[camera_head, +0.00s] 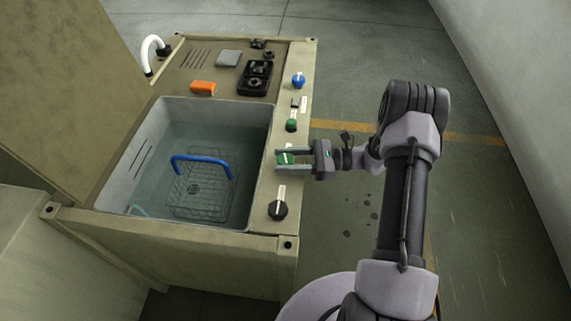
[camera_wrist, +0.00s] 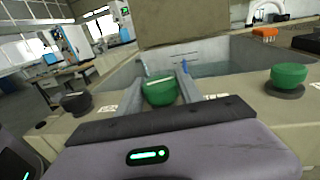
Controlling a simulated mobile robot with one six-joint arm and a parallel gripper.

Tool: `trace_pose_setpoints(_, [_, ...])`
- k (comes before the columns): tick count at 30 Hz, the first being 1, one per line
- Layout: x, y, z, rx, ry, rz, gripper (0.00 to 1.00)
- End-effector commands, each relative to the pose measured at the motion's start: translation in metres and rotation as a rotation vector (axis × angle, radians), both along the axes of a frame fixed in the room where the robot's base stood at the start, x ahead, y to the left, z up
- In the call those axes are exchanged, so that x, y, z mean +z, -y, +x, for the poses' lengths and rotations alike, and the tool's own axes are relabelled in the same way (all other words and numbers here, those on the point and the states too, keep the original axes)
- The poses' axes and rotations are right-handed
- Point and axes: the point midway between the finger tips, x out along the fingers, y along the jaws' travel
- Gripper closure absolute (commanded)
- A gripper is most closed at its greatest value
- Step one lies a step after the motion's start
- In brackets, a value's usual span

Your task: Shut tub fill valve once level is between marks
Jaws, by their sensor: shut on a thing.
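The tub (camera_head: 257,122) is set in the cabinet top and holds clear water. A wire basket (camera_head: 192,207) with a blue handle (camera_head: 203,158) stands in it; the handle's top shows clearly. Dark slanted lines (camera_head: 143,155) are on the tub's left inner wall; I cannot tell whether they are level marks or where the water stands against them. My gripper (camera_head: 280,160) is shut on a green knob (camera_head: 286,158) on the right ledge, one finger on each side. The wrist view shows this green knob (camera_wrist: 160,91) between the fingers.
On the same ledge are a black knob (camera_head: 278,210), another green knob (camera_head: 291,125) and a blue knob (camera_head: 299,80). A tall panel (camera_head: 75,85) stands at left.

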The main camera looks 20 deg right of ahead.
Motion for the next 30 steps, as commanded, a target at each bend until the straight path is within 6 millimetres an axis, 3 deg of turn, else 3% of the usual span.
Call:
trace_pose_setpoints(12, [-0.0017,-0.0001,0.0001,0.187,0.001,-0.001,0.97])
trace_pose_setpoints(28, [-0.0001,-0.0003,-0.0002,0.213,0.001,0.000,0.97])
trace_pose_setpoints(29, [-0.0001,-0.0003,-0.0002,0.213,0.001,0.000,0.53])
trace_pose_setpoints(30, [-0.0001,-0.0003,-0.0002,0.213,0.001,0.000,0.45])
